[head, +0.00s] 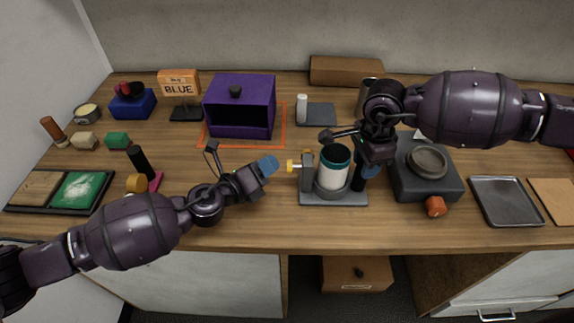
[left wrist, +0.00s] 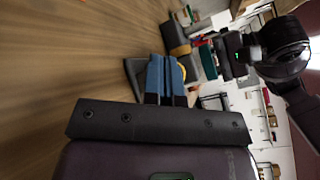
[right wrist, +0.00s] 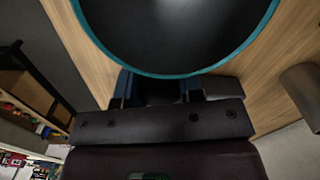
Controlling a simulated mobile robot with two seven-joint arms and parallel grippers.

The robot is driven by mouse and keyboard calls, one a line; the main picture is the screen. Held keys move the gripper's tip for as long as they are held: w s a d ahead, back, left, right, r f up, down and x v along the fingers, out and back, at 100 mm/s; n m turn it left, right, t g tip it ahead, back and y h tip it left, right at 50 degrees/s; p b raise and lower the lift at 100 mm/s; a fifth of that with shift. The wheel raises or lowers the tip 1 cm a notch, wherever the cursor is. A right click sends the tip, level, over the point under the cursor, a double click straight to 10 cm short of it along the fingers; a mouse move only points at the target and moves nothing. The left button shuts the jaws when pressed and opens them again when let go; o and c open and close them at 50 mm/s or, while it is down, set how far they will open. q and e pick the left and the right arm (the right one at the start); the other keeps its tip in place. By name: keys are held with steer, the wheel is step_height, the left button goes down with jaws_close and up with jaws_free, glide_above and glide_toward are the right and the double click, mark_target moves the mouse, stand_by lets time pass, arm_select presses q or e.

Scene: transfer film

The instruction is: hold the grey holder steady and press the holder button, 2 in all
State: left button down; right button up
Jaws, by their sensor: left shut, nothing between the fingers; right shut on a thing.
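The grey holder (head: 333,198) stands on the table at the centre, with a white cup (head: 333,173) with a teal rim upright in it. The holder's yellow button (head: 291,166) faces left; a bit of yellow also shows in the left wrist view (left wrist: 183,71). My left gripper (head: 269,165) is shut and empty, pointing at the button with a small gap. My right gripper (head: 365,172) is shut at the holder's right side, beside the cup. The teal rim (right wrist: 175,75) fills the top of the right wrist view. The exact grip point is hidden.
Right of the holder is a dark grey device (head: 428,180) with a round top and orange knob (head: 435,206). A metal tray (head: 505,200) lies further right. A purple box (head: 240,105) stands behind my left gripper. A black-handled stamp-like item (head: 139,162) is near my left arm.

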arm_select(q)
steer(key=shift+s+d, duration=0.1)
steer(key=shift+d, duration=1.4)
stand_by(2.0)
steer(key=shift+a, duration=1.5)
steer(key=shift+w+a, duration=0.15)
steer(key=shift+a, duration=1.1)
steer(key=shift+w+a, duration=0.15)
steer(key=shift+a, duration=1.1)
stand_by(0.5)
